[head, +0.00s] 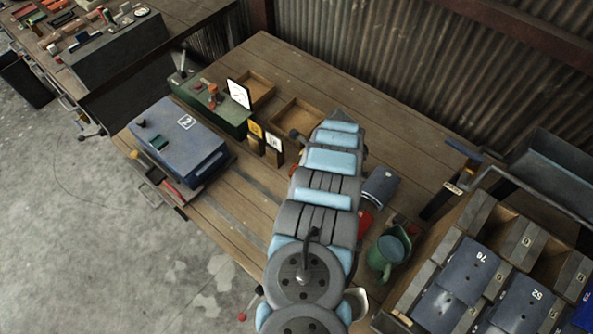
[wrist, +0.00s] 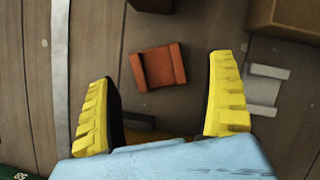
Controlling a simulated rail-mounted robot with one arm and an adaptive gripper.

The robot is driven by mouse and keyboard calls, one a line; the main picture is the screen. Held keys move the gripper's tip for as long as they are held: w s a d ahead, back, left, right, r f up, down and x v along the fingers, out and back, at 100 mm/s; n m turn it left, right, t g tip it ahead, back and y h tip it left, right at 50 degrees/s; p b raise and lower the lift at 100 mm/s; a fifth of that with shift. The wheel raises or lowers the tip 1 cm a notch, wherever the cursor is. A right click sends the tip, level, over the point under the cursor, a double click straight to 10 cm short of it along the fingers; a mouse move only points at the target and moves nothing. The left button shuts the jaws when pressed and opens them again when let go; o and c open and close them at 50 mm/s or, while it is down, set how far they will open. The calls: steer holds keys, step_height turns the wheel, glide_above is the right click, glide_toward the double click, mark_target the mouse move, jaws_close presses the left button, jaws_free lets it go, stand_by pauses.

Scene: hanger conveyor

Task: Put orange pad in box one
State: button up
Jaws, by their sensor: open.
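The orange pad (wrist: 159,66) lies on the wooden planks in the wrist view, a small block with raised ends, slightly turned. My gripper (wrist: 163,68) is open and empty, its yellow fingers spread wide to the left and right of the pad in the picture. The fingers do not appear to touch the pad; height above it is hard to tell. In the head view my arm hides the gripper and the pad is not clearly seen. Two open wooden boxes (head: 297,112) (head: 257,89) stand on the table there. I cannot read a number one on either.
A blue case marked 2 (head: 180,140) and a green unit (head: 210,105) stand at the table's left. A green mug (head: 384,254) and a rack of numbered boxes (head: 462,262) are at right. A grey bracket (wrist: 266,88) and brown box (wrist: 286,18) lie near the right finger.

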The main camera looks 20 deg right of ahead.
steer(key=shift+x, duration=0.75)
steer(key=c, duration=1.2)
steer(key=shift+s+a+r, duration=0.1)
steer(key=shift+a+r, duration=0.05)
steer(key=shift+r, duration=1.65)
steer(key=shift+s+a+r+p, duration=0.4)
steer(key=shift+s+r, duration=0.25)
steer(key=shift+r, duration=0.2)
steer(key=shift+s+a+r+p, duration=0.25)
steer(key=shift+s+a+r, duration=0.15)
steer(key=shift+s+r, duration=0.4)
steer(key=s+a+r+p, duration=0.2)
steer(key=s+p, duration=0.1)
steer(key=p, duration=0.1)
steer(key=s+a+r+p, duration=0.1)
steer(key=s+r+p, duration=0.1)
steer(key=p, duration=0.2)
steer(key=s+a+r+p, duration=0.2)
steer(key=s+p, duration=0.1)
steer(key=p, duration=0.1)
steer(key=shift+s+a+r, duration=0.15)
steer(key=shift+s+a, duration=0.15)
steer(key=shift+s, duration=0.05)
